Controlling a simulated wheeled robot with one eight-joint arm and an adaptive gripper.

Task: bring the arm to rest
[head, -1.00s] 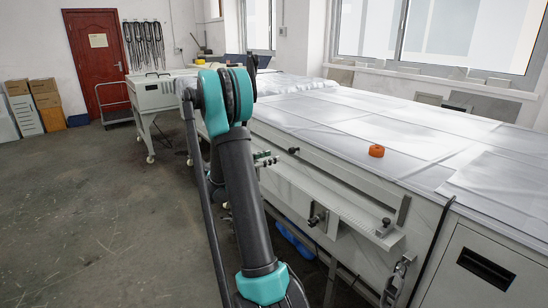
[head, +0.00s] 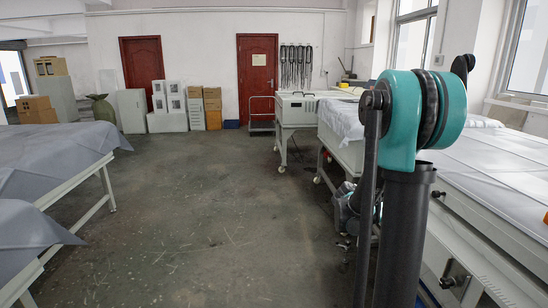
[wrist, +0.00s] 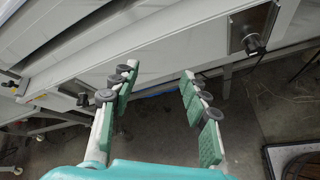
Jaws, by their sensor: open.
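My gripper (wrist: 160,88) is open and empty in the wrist view, with its two green-padded fingers spread apart. It hangs beside the side panel of the long pale machine (wrist: 165,50), with grey floor showing below. I cannot tell whether a finger touches the panel. In the head view my arm stands raised at the right, in front of the long machine (head: 500,185), and hides part of it. The gripper itself cannot be made out clearly in the head view.
A black knob on a plate (wrist: 253,42) sticks out of the panel near my gripper. A wheeled white machine (head: 297,110) stands farther back. Cloth-covered tables (head: 60,150) line the left. The floor (head: 210,215) between is clear. Boxes (head: 200,105) stand by the back wall.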

